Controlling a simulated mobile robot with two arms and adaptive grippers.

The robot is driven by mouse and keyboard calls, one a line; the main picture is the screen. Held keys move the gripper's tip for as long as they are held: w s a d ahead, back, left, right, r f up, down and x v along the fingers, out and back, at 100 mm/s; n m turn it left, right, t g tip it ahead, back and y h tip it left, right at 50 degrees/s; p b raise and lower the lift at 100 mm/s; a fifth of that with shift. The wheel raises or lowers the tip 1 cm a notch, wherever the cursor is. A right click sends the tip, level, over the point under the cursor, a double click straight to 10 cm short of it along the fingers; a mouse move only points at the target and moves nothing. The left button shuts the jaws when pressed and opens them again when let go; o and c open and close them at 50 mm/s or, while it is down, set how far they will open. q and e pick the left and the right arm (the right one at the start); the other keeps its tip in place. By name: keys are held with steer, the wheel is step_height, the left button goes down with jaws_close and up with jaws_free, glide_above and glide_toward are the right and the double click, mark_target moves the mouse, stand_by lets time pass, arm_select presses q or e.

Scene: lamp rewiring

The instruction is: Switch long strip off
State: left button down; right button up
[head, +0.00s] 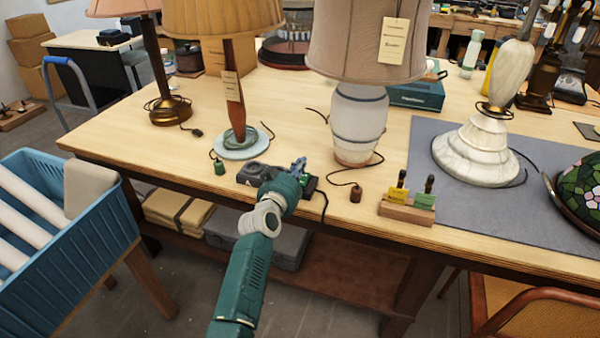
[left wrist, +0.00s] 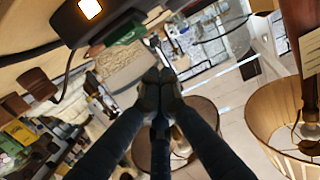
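A dark grey power strip (head: 250,173) lies near the front edge of the wooden table, partly hidden behind my left wrist in the head view. In the left wrist view, a dark casing (left wrist: 72,22) with a lit orange-white switch (left wrist: 90,8) shows at the top left; it looks like the strip. My left gripper (head: 299,167) is over the strip's right part. In the left wrist view its fingertips (left wrist: 160,76) meet, with nothing seen between them. They are apart from the lit switch in that picture; contact with the casing cannot be told. My right gripper is out of view.
Lamps stand around the strip: one with a wooden stem (head: 233,105) behind left, a white ceramic one (head: 358,120) behind right. A small green plug (head: 219,167), a brown plug (head: 356,194) and a wooden tag block (head: 407,210) are nearby. A blue crate (head: 105,240) stands left.

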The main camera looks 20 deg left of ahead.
mark_target(300, 180)
arm_select(q)
steer(key=shift+f, duration=1.65)
